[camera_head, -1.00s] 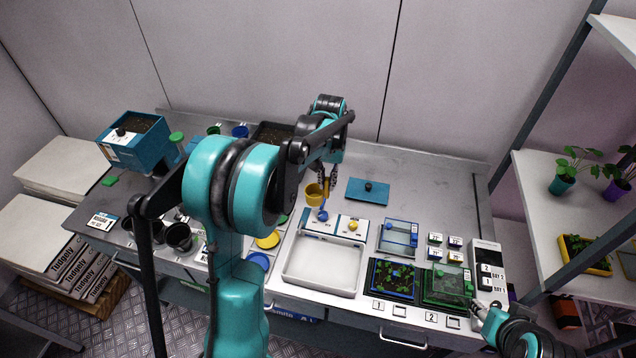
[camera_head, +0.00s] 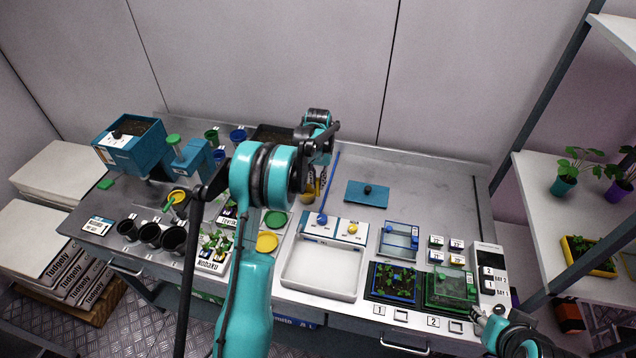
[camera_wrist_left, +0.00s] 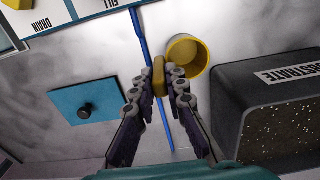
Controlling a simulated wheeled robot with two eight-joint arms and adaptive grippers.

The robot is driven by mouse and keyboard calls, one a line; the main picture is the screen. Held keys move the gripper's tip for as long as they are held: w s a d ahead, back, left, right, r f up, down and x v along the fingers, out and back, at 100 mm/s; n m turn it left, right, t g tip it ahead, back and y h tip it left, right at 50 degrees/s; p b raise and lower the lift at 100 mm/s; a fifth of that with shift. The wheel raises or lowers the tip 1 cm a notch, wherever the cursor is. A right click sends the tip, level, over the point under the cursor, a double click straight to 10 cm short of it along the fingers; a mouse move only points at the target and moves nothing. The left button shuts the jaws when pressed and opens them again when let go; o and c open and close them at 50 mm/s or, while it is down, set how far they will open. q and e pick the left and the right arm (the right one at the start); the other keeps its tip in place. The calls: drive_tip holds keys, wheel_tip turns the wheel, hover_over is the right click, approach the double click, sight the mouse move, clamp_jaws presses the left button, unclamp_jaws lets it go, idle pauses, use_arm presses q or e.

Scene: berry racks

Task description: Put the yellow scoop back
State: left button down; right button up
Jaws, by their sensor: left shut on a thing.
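The yellow scoop (camera_head: 309,189) is a small cup at the back middle of the bench, partly hidden by my left arm. In the left wrist view, its round open cup (camera_wrist_left: 187,58) is beside my fingertips, with its short yellow handle between them. My left gripper (camera_wrist_left: 159,85) is shut on that handle; it also shows in the head view (camera_head: 321,181). I cannot tell whether the scoop touches the bench. My right gripper (camera_head: 478,313) is at the lower right, by the bench's front edge, too small to read.
A long blue rod (camera_wrist_left: 147,62) passes close behind the fingers. A dark substrate bin (camera_wrist_left: 268,92) and a blue lid (camera_wrist_left: 87,101) flank the gripper. In front are a white tray (camera_head: 322,292) and a drain/fill panel (camera_head: 333,227). Black pots (camera_head: 150,234) stand left.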

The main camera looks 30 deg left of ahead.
use_arm(q)
drive_tip(key=shift+f, duration=0.2)
drive_tip(key=c, duration=1.5)
unclamp_jaws()
drive_tip(key=shift+c, duration=0.2)
drive_tip(key=shift+r, duration=0.15)
